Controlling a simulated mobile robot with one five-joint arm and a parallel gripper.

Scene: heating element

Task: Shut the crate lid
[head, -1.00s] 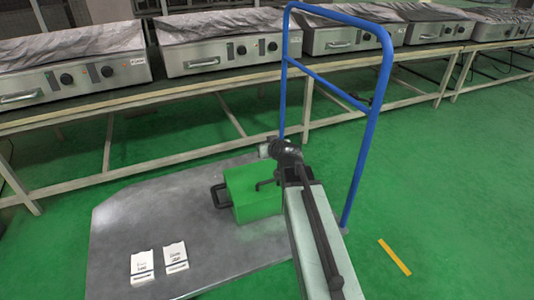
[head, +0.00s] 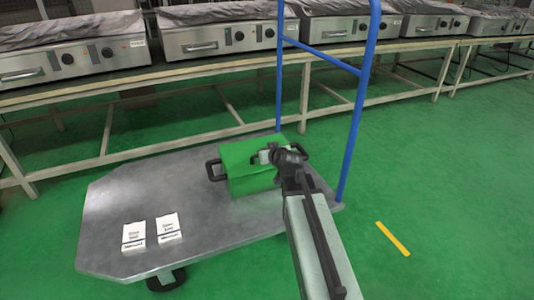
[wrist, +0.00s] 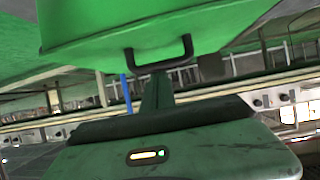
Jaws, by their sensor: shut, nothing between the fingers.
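The green crate (head: 252,181) stands on the grey platform cart in the head view, with a black handle (head: 215,171) on its left side. Its green lid (head: 238,153) looks down or nearly down; I cannot tell whether it is fully shut. My gripper (head: 272,154) is at the crate's right part and hides some of the lid. In the wrist view the green crate (wrist: 90,25) fills the top, with a black handle (wrist: 160,66) close to my shut, empty gripper (wrist: 157,80). I cannot tell whether they touch.
The grey cart (head: 120,215) has a blue push frame (head: 361,115) standing to the right of the crate. Two white cards (head: 134,235) lie at its front left. A bench (head: 130,85) with steel appliances runs behind. Green floor is open at the right.

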